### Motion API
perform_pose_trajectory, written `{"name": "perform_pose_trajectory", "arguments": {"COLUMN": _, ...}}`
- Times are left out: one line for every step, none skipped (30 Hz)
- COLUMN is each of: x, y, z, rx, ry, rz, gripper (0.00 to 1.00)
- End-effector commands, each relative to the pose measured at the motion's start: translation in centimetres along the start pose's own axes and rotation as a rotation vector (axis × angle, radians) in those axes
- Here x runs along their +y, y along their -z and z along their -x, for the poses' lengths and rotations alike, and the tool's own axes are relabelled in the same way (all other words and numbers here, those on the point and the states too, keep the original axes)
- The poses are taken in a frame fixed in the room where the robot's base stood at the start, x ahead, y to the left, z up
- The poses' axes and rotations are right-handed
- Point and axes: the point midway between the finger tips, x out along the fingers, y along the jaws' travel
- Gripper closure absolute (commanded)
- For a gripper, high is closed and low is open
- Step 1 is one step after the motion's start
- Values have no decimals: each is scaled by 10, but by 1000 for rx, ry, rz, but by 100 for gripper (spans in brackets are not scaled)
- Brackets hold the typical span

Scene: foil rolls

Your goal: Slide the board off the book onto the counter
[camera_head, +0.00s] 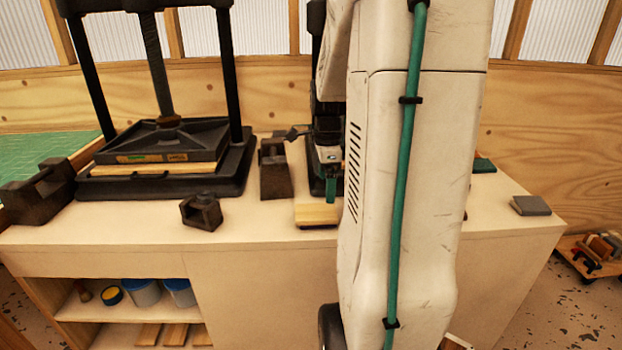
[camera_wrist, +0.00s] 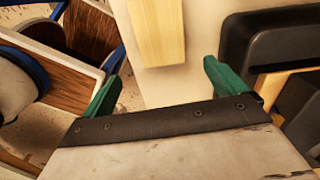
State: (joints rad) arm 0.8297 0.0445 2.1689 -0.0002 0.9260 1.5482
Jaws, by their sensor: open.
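A light wooden board (camera_head: 316,214) lies at the front edge of the counter (camera_head: 262,222). In the wrist view the board (camera_wrist: 158,35) shows as a pale strip over the white counter top, beyond and between my fingertips. A thin dark line runs under its front edge; I cannot tell whether that is a book, and no book shows clearly. My gripper (camera_wrist: 163,86) is open, its two green fingers apart with nothing between them. In the head view one green finger (camera_head: 331,189) shows just above the board's back side; my arm hides the area to the right.
A black press (camera_head: 165,185) with a pale board in it stands left. Dark blocks (camera_head: 275,170) and (camera_head: 202,212) stand between the press and the board. A grey block (camera_head: 530,205) lies at the right end. Shelves with jars (camera_head: 141,292) are below the counter.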

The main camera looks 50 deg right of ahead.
Motion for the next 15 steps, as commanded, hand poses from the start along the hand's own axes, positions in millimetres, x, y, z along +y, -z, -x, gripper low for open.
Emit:
{"name": "perform_pose_trajectory", "arguments": {"x": -3, "y": 5, "z": -3, "rx": 0, "ry": -2, "rz": -32, "gripper": 4}}
{"name": "perform_pose_trajectory", "arguments": {"x": -4, "y": 7, "z": -4, "rx": 0, "ry": -3, "rz": -45, "gripper": 4}}
{"name": "perform_pose_trajectory", "arguments": {"x": -5, "y": 8, "z": -5, "rx": 0, "ry": -3, "rz": -55, "gripper": 4}}
{"name": "perform_pose_trajectory", "arguments": {"x": -5, "y": 9, "z": -5, "rx": 0, "ry": -3, "rz": -58, "gripper": 4}}
{"name": "perform_pose_trajectory", "arguments": {"x": -5, "y": 9, "z": -5, "rx": 0, "ry": -3, "rz": -59, "gripper": 4}}
{"name": "perform_pose_trajectory", "arguments": {"x": -5, "y": 8, "z": -5, "rx": 0, "ry": -2, "rz": -58, "gripper": 4}}
{"name": "perform_pose_trajectory", "arguments": {"x": -5, "y": 8, "z": -5, "rx": 0, "ry": -2, "rz": -57, "gripper": 4}}
{"name": "perform_pose_trajectory", "arguments": {"x": -5, "y": 8, "z": -5, "rx": 0, "ry": -2, "rz": -57, "gripper": 4}}
{"name": "perform_pose_trajectory", "arguments": {"x": -5, "y": 8, "z": -4, "rx": 0, "ry": -2, "rz": -56, "gripper": 4}}
{"name": "perform_pose_trajectory", "arguments": {"x": -5, "y": 8, "z": -4, "rx": 0, "ry": -2, "rz": -56, "gripper": 4}}
{"name": "perform_pose_trajectory", "arguments": {"x": -5, "y": 8, "z": -5, "rx": 0, "ry": -2, "rz": -56, "gripper": 4}}
{"name": "perform_pose_trajectory", "arguments": {"x": -4, "y": 8, "z": -5, "rx": 0, "ry": -3, "rz": -55, "gripper": 4}}
{"name": "perform_pose_trajectory", "arguments": {"x": -4, "y": 8, "z": -6, "rx": 0, "ry": -3, "rz": -55, "gripper": 4}}
{"name": "perform_pose_trajectory", "arguments": {"x": -4, "y": 8, "z": -8, "rx": 0, "ry": -3, "rz": -55, "gripper": 4}}
{"name": "perform_pose_trajectory", "arguments": {"x": -4, "y": 8, "z": -11, "rx": 0, "ry": -3, "rz": -55, "gripper": 4}}
